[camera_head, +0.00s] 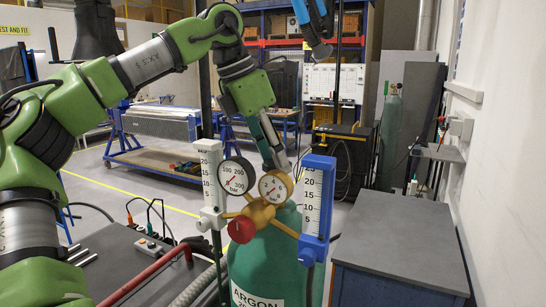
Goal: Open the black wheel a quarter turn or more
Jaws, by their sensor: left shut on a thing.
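A green argon cylinder (265,262) stands upright at the front, with a brass regulator (259,211) at its top. The regulator carries two round dials, a left gauge (236,176) and a right gauge (275,186), and a red knob (241,230). My left gripper (277,164) reaches down from above, its tips just above and behind the right gauge. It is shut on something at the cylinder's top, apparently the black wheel. The wheel itself cannot be made out; the gauge and fingers hide that spot. I cannot see my right gripper.
A white scale post (211,187) and a blue-framed scale post (316,203) flank the regulator closely. A grey-topped bench (400,240) stands at right. A dark table (150,275) with a red bar (150,270) is at left. Open floor lies behind.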

